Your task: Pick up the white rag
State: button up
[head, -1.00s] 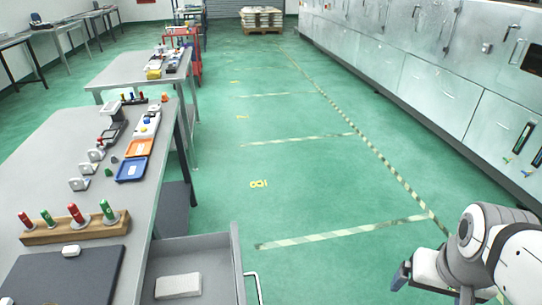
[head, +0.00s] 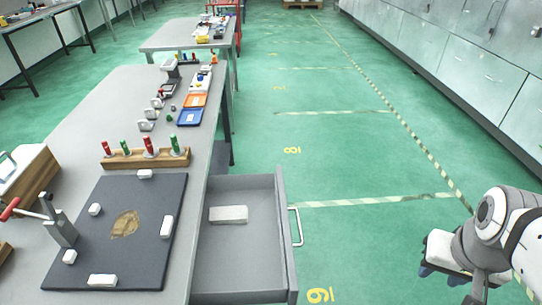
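A flat, folded white rag (head: 229,214) lies inside the open grey drawer (head: 240,291), near its back left part. The drawer sticks out from the right side of the workbench, with its handle (head: 296,227) facing right. My gripper (head: 447,272) is at the lower right over the green floor, well away from the drawer. Its fingers are small and partly hidden by my arm, so I cannot tell whether they are open.
A dark mat (head: 113,250) on the bench (head: 90,120) carries several white blocks and a brown stain. A toggle clamp (head: 60,228) stands at its left. A wooden rack (head: 146,158) holds red and green tools. The floor (head: 370,240) right of the drawer is clear.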

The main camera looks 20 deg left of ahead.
aim_at(231, 215)
jog(key=u, duration=2.8)
jog(key=k, duration=0.75)
jog(key=z, duration=0.95)
jog(key=i, duration=1)
jog(key=u, duration=0.1)
